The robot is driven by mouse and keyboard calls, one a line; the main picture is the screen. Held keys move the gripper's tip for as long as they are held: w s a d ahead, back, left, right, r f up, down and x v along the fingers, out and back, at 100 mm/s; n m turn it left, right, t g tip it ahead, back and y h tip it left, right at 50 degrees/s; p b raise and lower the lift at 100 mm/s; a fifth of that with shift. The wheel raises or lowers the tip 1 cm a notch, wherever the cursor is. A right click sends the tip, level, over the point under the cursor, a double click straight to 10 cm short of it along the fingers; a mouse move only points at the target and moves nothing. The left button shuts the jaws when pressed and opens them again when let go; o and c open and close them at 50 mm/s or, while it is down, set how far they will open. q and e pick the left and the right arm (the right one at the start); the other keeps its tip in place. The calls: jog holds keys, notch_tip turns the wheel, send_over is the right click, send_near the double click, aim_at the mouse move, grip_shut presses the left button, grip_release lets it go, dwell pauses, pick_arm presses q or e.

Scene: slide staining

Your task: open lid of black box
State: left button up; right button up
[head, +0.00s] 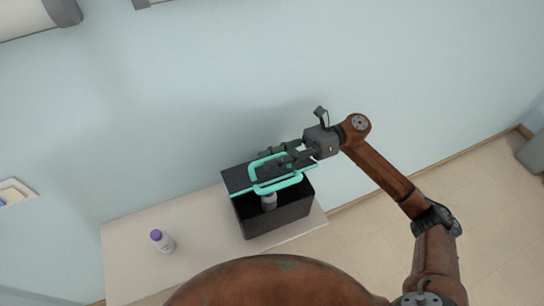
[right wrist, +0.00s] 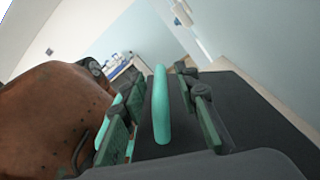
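The black box (head: 282,221) stands on a pale table. Its dark lid (head: 237,180) has a teal edge and a teal loop handle (head: 262,188). The lid is up at the back of the box, so part of the inside shows, with a white bottle (head: 269,202) in it. My right gripper (head: 280,157) is at the lid's handle. In the right wrist view a teal bar (right wrist: 161,105) of the handle lies between the spread fingers of this gripper (right wrist: 163,112), with a gap on both sides. My left gripper is not in view.
A white bottle with a purple cap (head: 162,240) stands on the table (head: 130,262) to the left of the box. The wall (head: 190,100) is close behind the box. The table's right edge is near the box. The left part of the tabletop is mostly clear.

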jog(key=v, duration=1.2)
jog(key=shift+c, duration=0.6)
